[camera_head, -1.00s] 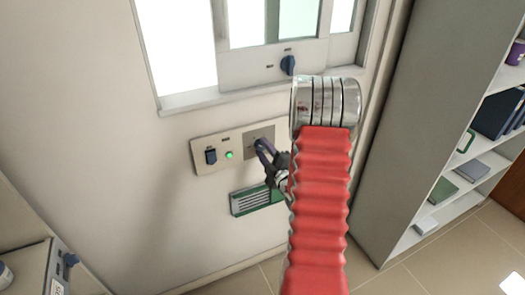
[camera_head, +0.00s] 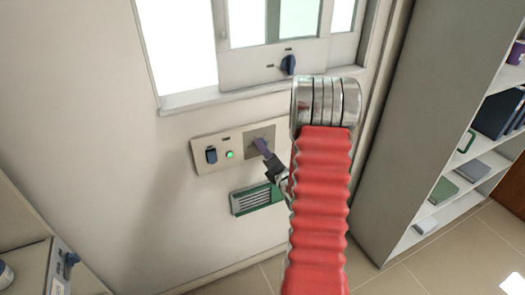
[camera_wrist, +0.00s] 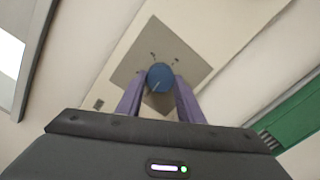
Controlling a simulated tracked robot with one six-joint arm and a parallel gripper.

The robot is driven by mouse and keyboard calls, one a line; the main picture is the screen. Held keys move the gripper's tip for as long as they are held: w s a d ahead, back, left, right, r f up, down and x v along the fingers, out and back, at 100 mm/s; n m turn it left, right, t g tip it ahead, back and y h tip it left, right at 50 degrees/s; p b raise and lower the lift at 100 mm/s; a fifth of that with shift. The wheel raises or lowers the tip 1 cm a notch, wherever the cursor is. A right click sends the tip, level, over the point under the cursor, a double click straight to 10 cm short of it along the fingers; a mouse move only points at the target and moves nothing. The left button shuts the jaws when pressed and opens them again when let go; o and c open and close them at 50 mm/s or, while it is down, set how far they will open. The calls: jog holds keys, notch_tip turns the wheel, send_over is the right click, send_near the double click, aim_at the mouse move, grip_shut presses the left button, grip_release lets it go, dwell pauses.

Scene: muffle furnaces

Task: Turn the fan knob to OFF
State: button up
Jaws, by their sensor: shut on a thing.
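A round blue knob (camera_wrist: 160,77) sits on a square grey plate (camera_wrist: 128,72) in the wrist view. A pale line shows on its face, and small marks too small to read lie above it. My gripper (camera_wrist: 159,83) has its two purple fingers on either side of the knob, shut on it. In the head view, my gripper (camera_head: 261,144) reaches the grey plate (camera_head: 262,132) on the beige wall panel (camera_head: 226,139), its fingers seen nearly edge-on. They hide the knob there, and my red arm covers the panel's right part.
A blue switch (camera_head: 211,156) and a lit green lamp (camera_head: 230,155) share the panel. Another blue knob (camera_head: 288,65) is on the window unit above. A green-framed grille (camera_head: 257,199) is below. A shelf unit (camera_head: 420,130) stands to the right.

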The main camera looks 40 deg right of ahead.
jog(key=shift+a+f+n, duration=0.2)
jog(key=shift+f+n, duration=0.05)
jog(key=shift+n, duration=0.25)
jog(key=o, duration=0.8)
jog(key=shift+c, duration=0.2)
jog(key=o, duration=0.3)
jog(key=shift+d+r, duration=0.1)
jog(key=shift+d, duration=0.05)
jog(key=v, duration=1.3)
jog(key=shift+s, duration=0.35)
